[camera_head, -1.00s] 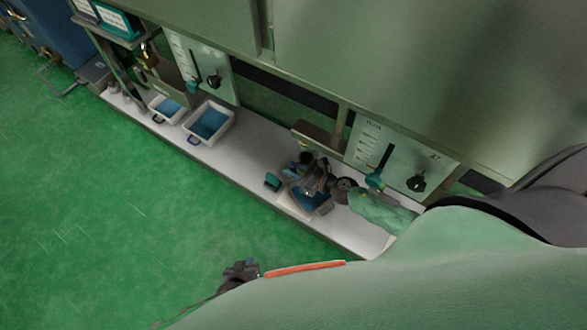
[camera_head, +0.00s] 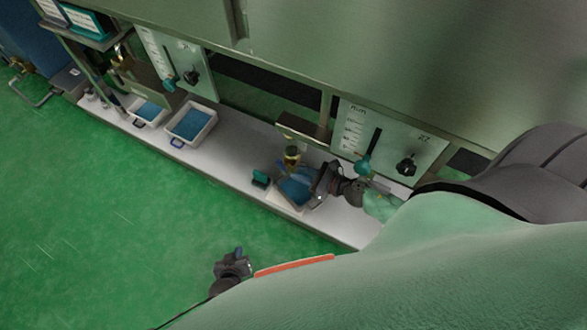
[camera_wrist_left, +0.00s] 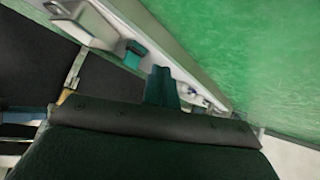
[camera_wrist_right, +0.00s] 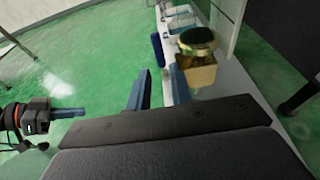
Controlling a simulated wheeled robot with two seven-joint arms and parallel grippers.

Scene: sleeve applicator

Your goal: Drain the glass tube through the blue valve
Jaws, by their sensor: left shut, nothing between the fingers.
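My left gripper (camera_head: 232,266) is over the green floor, apart from the bench. Its teal fingers (camera_wrist_left: 162,85) are together and empty in the left wrist view. My right gripper (camera_head: 322,186) is low beside the near blue-bottomed tray (camera_head: 287,195). Its two blue fingers (camera_wrist_right: 158,70) are apart, with nothing seen between them. A brass fitting with a dark round knob (camera_head: 292,155) stands behind that tray; it also shows just right of the fingers in the right wrist view (camera_wrist_right: 200,72). I cannot make out the glass tube or a clearly blue valve.
A panel with a teal slider (camera_head: 363,166) and black knob (camera_head: 406,165) stands behind the right gripper. A small teal block (camera_head: 261,179) lies left of the near tray. Another tray (camera_head: 207,130) is further left on the white ledge (camera_head: 235,160). The green floor is open.

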